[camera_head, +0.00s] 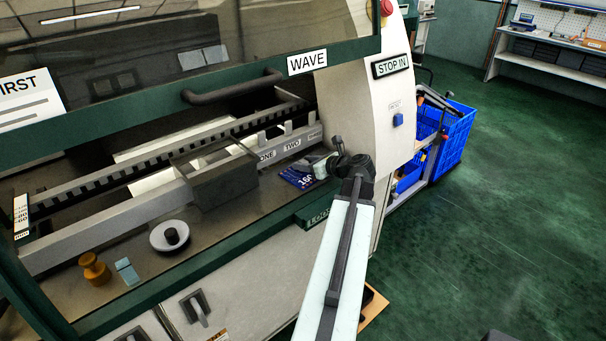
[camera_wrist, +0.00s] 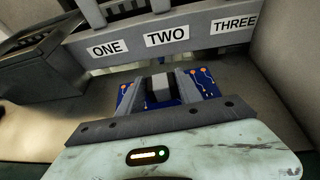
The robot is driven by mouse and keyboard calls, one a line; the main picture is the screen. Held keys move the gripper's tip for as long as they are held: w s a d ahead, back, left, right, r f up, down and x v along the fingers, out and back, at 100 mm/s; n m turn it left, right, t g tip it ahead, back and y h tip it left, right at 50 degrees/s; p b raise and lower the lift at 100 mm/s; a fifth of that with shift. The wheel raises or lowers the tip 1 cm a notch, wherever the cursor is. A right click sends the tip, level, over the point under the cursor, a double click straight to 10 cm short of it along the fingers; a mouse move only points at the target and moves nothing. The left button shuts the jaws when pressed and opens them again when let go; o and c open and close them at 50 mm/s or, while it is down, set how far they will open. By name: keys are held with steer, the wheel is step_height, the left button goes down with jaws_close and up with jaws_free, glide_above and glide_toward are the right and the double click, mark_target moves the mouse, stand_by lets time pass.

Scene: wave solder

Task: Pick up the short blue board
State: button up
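The short blue board (camera_head: 298,178) lies on the machine's deck in front of the rail in the head view, with white print on its face. It also shows in the wrist view (camera_wrist: 204,82), with orange pads and pale traces, partly hidden behind my gripper. My gripper (camera_head: 322,168) is low over the board's right side in the head view. I cannot tell whether the fingers touch the board.
A rail labelled ONE, TWO, THREE (camera_wrist: 167,38) stands just behind the board. A grey box (camera_head: 225,182) is to the left. The raised hood with its handle (camera_head: 233,87) hangs above. A round weight (camera_head: 170,236) and orange piece (camera_head: 95,268) stand farther left.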

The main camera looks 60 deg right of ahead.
jaws_close()
step_height(320, 180, up, 10)
steer(key=p, duration=1)
